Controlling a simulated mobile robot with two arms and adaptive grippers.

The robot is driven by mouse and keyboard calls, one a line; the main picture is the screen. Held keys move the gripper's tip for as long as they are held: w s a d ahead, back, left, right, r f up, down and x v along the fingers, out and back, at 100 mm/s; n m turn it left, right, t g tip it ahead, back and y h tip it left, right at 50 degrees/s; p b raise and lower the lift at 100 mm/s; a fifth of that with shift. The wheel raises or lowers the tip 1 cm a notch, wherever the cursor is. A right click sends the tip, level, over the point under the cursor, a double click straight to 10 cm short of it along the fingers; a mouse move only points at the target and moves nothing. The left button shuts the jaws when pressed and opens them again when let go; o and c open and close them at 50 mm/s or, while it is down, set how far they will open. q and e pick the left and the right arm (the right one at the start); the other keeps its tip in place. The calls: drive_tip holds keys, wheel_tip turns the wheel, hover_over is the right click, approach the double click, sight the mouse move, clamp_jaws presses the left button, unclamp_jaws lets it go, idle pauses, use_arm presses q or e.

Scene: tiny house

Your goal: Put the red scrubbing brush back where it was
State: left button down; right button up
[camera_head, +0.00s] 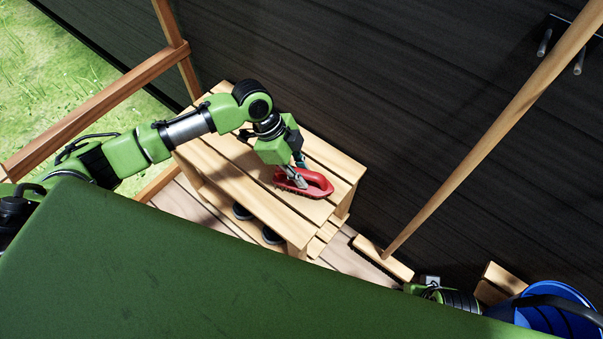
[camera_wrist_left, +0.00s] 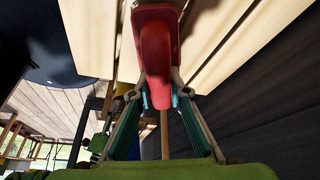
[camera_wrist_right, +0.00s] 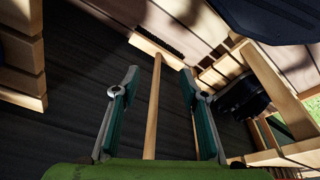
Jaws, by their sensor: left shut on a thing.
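The red scrubbing brush (camera_head: 312,184) is at the top of the slatted wooden bench (camera_head: 228,160), near its right end, bristles down. In the head view I cannot tell whether the bristles touch the slats. My left gripper (camera_head: 296,176) is shut on the brush's handle, and the fingers hide part of it. In the left wrist view the red brush (camera_wrist_left: 157,55) sits between the two fingertips (camera_wrist_left: 160,88), with the slats close behind it. My right gripper (camera_wrist_right: 155,82) is open and empty in the right wrist view; a broom handle shows between its fingers, beyond them.
A broom (camera_head: 480,150) leans against the dark wall (camera_head: 330,70), right of the bench. A blue bucket (camera_head: 560,312) stands at the lower right. Dark round items (camera_head: 272,236) are on the lower shelf. A wooden railing (camera_head: 95,112) is on the left. Wall pegs (camera_head: 544,42) are at upper right.

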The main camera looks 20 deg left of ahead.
use_arm(q)
drive_tip(key=c, duration=1.9)
unclamp_jaws()
drive_tip(key=shift+f, duration=0.1)
drive_tip(key=shift+r, duration=0.3)
drive_tip(key=p+v, duration=0.2)
drive_tip(key=v, duration=0.9)
drive_tip(key=shift+a+r+p, duration=0.25)
drive_tip(key=shift+r+p, duration=0.05)
drive_tip(key=shift+p, duration=0.05)
use_arm(e)
wheel_tip(320, 180, down, 9)
drive_tip(key=s, duration=0.2)
drive_tip(key=shift+s+f+g, duration=0.15)
drive_tip(key=shift+s+g, duration=0.05)
drive_tip(key=shift+g, duration=0.1)
drive_tip(key=shift+d, duration=0.1)
